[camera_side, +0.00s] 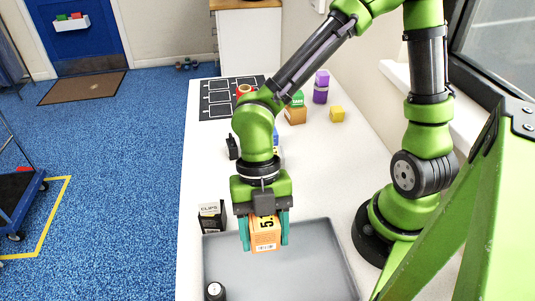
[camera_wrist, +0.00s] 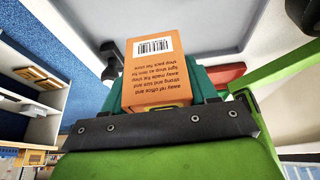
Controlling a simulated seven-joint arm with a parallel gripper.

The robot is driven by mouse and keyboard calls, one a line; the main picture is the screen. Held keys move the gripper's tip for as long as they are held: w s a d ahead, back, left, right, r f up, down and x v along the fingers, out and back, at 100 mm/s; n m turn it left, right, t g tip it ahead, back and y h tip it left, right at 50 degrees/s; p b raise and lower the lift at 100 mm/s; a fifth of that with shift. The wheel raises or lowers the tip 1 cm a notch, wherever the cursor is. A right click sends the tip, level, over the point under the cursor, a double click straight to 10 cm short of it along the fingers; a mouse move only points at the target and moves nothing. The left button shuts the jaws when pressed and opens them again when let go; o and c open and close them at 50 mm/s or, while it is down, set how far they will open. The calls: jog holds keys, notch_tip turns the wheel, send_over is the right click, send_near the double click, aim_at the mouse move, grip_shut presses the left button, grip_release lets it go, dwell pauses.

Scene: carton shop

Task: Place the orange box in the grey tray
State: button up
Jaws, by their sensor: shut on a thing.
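The orange box (camera_side: 265,236) is held upright between the teal fingers of my gripper (camera_side: 264,240) in the side view. It carries a large black "5" and a small label. The box is over the back part of the grey tray (camera_side: 330,262); whether its bottom touches the tray floor I cannot tell. In the wrist view the orange box (camera_wrist: 156,75) shows printed text and a barcode, with my gripper's fingers (camera_wrist: 160,85) on both sides of it. The grey tray (camera_wrist: 200,22) shows behind it.
A dark cylinder (camera_side: 214,291) stands at the tray's front left. A black "CLIPS" box (camera_side: 211,216) stands just behind the tray's left corner.

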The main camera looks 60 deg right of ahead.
aim_at(265, 273)
notch_tip(265, 273, down, 9)
dwell(0.5)
jog(key=o, duration=1.2)
jog(key=shift+f, duration=0.1)
